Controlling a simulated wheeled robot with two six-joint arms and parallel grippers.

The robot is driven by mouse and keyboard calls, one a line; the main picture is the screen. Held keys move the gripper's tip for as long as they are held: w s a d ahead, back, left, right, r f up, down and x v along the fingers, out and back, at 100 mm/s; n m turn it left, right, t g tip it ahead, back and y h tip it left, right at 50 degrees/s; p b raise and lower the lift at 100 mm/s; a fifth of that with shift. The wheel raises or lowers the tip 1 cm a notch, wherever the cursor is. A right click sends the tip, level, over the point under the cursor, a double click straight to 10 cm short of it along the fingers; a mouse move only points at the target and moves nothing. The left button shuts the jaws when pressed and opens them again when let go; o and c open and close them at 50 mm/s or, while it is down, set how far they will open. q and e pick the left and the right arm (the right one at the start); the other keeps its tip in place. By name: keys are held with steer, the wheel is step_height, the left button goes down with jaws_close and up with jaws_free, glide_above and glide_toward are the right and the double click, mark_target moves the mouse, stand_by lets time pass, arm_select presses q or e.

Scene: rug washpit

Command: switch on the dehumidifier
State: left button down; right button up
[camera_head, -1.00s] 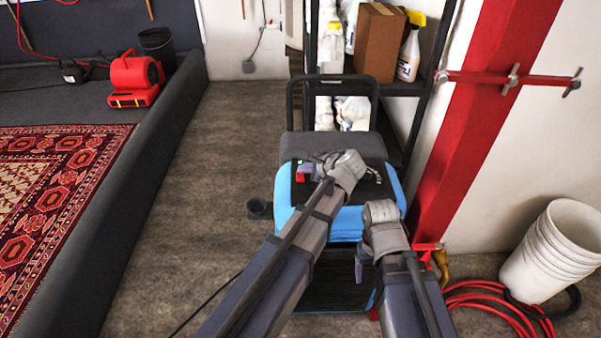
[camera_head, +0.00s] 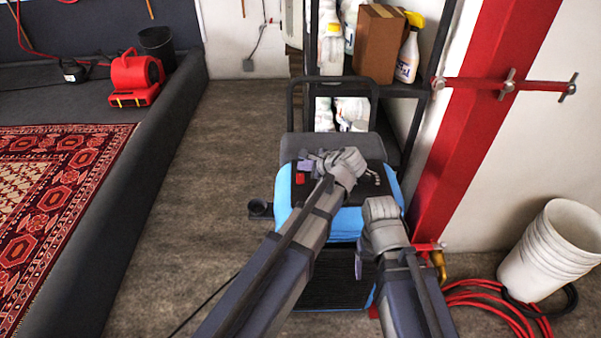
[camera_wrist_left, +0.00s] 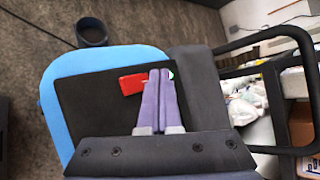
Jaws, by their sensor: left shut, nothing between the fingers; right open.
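The dehumidifier (camera_head: 285,198) is a blue machine with a black top panel (camera_wrist_left: 85,100); it stands upright in the middle of the head view. A red switch (camera_head: 299,179) sits on the panel and also shows in the left wrist view (camera_wrist_left: 131,84). My left gripper (camera_head: 304,164) is shut and empty over the panel, just beyond the switch. In the left wrist view its purple fingers (camera_wrist_left: 159,73) are right beside the switch; contact is unclear. My right gripper (camera_head: 358,264) is open and empty at the machine's front.
A black handle (camera_head: 334,79) rises behind the machine, before a shelf with a brown box (camera_head: 379,43) and bottles. A red post (camera_head: 470,110) stands close at right.

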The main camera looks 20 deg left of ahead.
mark_target(304, 178)
arm_select(q)
steer(key=shift+s+d+r+p, duration=0.1)
steer(key=shift+s+r+p, duration=0.05)
steer(key=shift+r+p, duration=1)
steer(key=shift+s+r+p, duration=0.15)
steer(key=shift+r+p, duration=0.75)
steer(key=shift+r, duration=0.3)
steer(key=shift+f, duration=0.1)
steer(key=s+d+n+g+h+p, duration=0.1)
steer(key=s, duration=0.2)
steer(key=s+d+f+n+g+h+p, duration=0.1)
steer(key=s+d+n, duration=0.1)
steer(key=s, duration=0.2)
steer(key=s+d+f+n+h+p, duration=0.1)
steer(key=s+n, duration=0.1)
steer(key=s, duration=0.1)
steer(key=shift+s+d+g, duration=0.15)
steer(key=shift+d+g, duration=0.05)
steer(key=shift+g, duration=0.2)
steer(key=s+d+n+g+h+p, duration=0.2)
steer(key=s+d+n, duration=0.4)
steer(key=s, duration=0.7)
steer(key=shift+d+f+g+h+p, duration=0.3)
steer(key=shift+d+g+h, duration=0.5)
steer(key=shift+h, duration=0.3)
